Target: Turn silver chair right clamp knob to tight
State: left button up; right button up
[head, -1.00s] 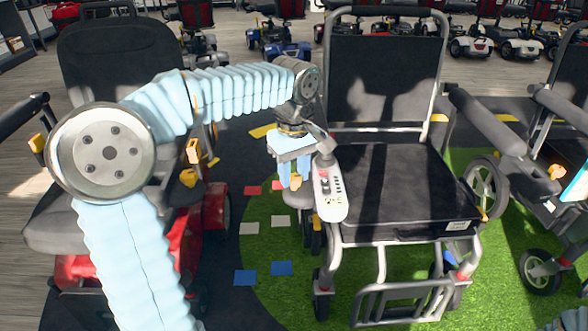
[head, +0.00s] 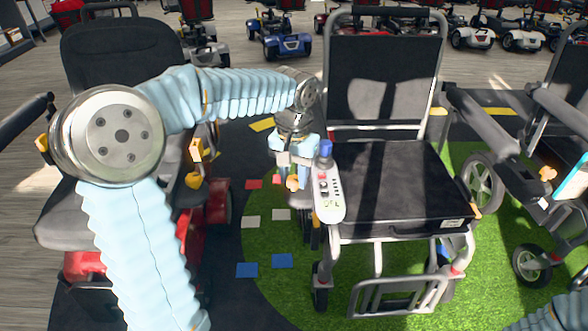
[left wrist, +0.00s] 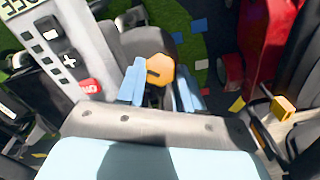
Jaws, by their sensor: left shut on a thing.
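The silver chair (head: 390,185) with a black seat and back stands right of the middle in the head view. An orange clamp knob (head: 292,183) is low beside its left side in the picture, left of the control panel. In the left wrist view the knob (left wrist: 159,70) shows a dark slot line on its face. My left gripper (head: 292,172) is shut on this knob, with its blue fingers (left wrist: 160,88) on either side of it. The knob's stem and clamp are mostly hidden. My right gripper is not in view; only a bit of its arm shows at bottom right.
A grey control panel (head: 328,190) with a joystick (head: 325,149) stands close to the right of my left gripper. A red scooter (head: 195,245) with yellow knobs is to the left. Another chair (head: 500,140) stands on the right. Green turf (head: 265,310) lies in front.

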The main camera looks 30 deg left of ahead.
aim_at(294, 179)
pick_arm(q)
jog(key=m+p, duration=0.2)
jog(key=m, duration=0.3)
jog(key=shift+r+m, duration=0.1)
jog(key=shift+m, duration=0.2)
jog(key=shift+m+p, duration=0.6)
jog(key=shift+m, duration=1.6)
jog(key=o, duration=0.8)
notch_tip(294, 179, up, 14)
jog(key=shift+f, duration=0.2)
